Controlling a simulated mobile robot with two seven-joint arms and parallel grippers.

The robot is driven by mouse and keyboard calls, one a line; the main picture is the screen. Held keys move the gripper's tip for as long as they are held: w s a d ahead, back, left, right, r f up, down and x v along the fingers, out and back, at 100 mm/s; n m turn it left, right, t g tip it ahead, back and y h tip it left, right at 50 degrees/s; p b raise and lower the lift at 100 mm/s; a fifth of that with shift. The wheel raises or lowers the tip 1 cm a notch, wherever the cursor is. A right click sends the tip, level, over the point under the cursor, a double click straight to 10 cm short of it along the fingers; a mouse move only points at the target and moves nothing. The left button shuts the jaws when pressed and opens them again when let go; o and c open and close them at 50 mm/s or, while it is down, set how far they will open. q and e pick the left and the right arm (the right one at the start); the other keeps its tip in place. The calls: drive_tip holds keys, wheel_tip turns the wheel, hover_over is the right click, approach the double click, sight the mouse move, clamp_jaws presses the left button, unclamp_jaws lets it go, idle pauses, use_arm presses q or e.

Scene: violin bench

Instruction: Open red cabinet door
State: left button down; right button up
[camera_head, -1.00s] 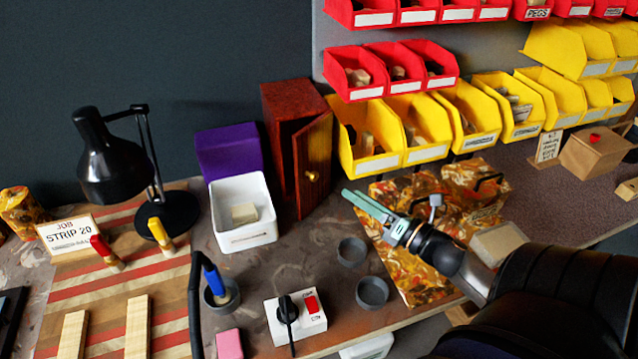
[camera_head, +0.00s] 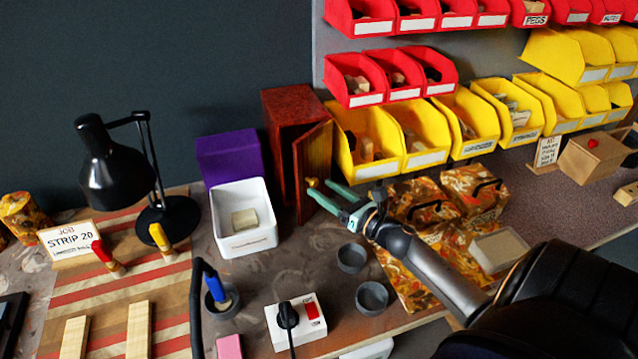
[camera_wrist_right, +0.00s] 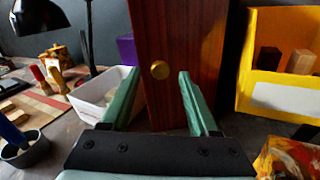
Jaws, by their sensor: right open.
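The red-brown wooden cabinet (camera_head: 283,101) stands at the back of the bench. Its door (camera_head: 318,150) stands ajar, angled toward the right. A round brass knob (camera_wrist_right: 159,70) sits on the door's face, and in the head view it shows small beside a fingertip (camera_head: 312,182). My right gripper (camera_head: 323,188) is open in front of the door. In the right wrist view the knob appears between the two green fingers, nearer the left one. Whether a finger touches it I cannot tell. My left gripper is not in view.
A white bin (camera_head: 243,240) and a purple box (camera_head: 228,155) stand left of the cabinet. Yellow bins (camera_head: 372,165) hang close on the right. Two grey cups (camera_head: 351,258) and a switch box (camera_head: 296,322) stand in front, with bare bench between them and the cabinet.

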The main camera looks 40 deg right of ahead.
drive_tip(key=shift+w+a, duration=0.1)
drive_tip(key=shift+w, duration=1.2)
clamp_jaws()
idle(0.5)
